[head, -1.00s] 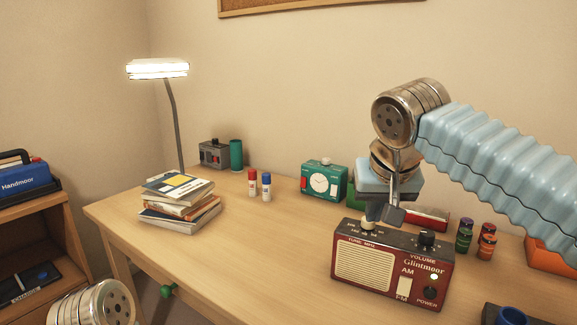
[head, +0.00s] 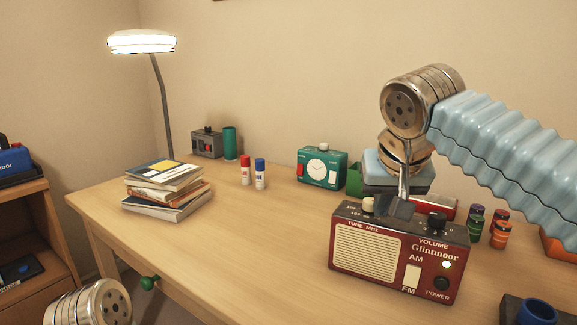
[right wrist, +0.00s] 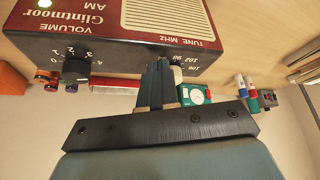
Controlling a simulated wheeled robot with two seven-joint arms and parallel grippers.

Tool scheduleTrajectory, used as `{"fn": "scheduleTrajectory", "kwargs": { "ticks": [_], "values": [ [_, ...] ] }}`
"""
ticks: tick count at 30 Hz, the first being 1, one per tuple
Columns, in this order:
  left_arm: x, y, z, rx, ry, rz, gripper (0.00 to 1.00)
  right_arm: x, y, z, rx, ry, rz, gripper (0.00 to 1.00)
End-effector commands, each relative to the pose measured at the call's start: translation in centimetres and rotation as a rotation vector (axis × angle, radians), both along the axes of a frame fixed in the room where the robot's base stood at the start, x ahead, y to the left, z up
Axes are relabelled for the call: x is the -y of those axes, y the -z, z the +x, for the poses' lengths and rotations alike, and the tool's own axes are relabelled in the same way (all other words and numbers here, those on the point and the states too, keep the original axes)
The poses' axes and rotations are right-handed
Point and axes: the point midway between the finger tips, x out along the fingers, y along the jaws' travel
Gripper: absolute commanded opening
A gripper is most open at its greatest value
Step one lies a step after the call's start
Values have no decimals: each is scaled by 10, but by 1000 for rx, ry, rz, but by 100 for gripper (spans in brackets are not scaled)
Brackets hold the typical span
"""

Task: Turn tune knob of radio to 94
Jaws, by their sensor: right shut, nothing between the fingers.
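The dark red radio (head: 365,252) stands on the desk, its speaker grille, AM/FM switch and power button facing me. Its cream tune knob (head: 369,205) is at the top left, beside the TUNE MHZ label. The knob's setting is too small to read. My right gripper (head: 401,208) points down at the radio top, just right of the tune knob, shut and empty. In the right wrist view its fingers (right wrist: 158,85) are together and partly cover the tune knob (right wrist: 177,76); whether they touch it I cannot tell. My left gripper is out of view.
The black volume knob (head: 437,219) stands on the radio's right end. Books (head: 168,188) lie at left; the desk between is clear.

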Motion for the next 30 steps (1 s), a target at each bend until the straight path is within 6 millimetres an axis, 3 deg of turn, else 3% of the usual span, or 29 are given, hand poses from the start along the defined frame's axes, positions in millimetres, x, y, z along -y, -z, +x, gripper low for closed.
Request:
{"fn": "scheduleTrajectory", "kwargs": {
  "ticks": [30],
  "values": [
    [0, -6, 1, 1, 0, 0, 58, -2, 1, 7, -2, 0, 0, 0]
  ]
}}
